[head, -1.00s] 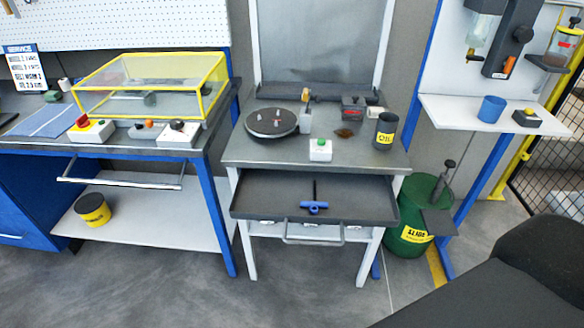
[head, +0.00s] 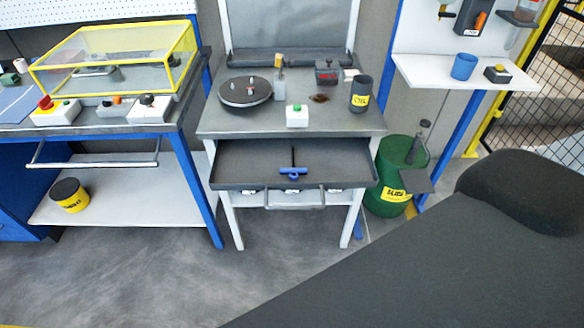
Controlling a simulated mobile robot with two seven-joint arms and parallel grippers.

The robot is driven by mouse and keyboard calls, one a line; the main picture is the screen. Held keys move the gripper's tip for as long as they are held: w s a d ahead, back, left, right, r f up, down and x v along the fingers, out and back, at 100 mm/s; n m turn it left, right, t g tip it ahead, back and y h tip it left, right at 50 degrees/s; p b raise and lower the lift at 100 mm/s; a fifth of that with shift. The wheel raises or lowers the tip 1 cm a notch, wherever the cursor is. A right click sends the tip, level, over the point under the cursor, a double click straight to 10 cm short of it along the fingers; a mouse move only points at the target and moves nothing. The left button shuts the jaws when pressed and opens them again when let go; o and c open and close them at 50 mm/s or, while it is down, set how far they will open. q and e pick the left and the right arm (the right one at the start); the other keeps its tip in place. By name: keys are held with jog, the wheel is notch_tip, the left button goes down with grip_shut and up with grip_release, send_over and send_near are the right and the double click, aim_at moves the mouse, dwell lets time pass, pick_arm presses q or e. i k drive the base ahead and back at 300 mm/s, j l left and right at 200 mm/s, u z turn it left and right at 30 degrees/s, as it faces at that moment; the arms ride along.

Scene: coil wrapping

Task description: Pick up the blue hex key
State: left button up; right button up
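The blue hex key (head: 293,172) lies in the open drawer (head: 235,166) of the middle workbench. It has a blue T-shaped handle toward the front and a thin dark shaft pointing to the back. Nothing touches it except the drawer floor. A large dark arm link of mine fills the lower right of the head view, well in front of the bench. Neither of my grippers is in view.
A green drum (head: 395,165) stands right of the bench. The floor in front (head: 270,265) is clear.

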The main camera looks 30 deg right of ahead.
aim_at(292, 172)
jog(key=i+j, duration=0.5)
jog(key=i+j+z, duration=0.15)
jog(key=j+z, duration=0.15)
jog(key=z, duration=1.5)
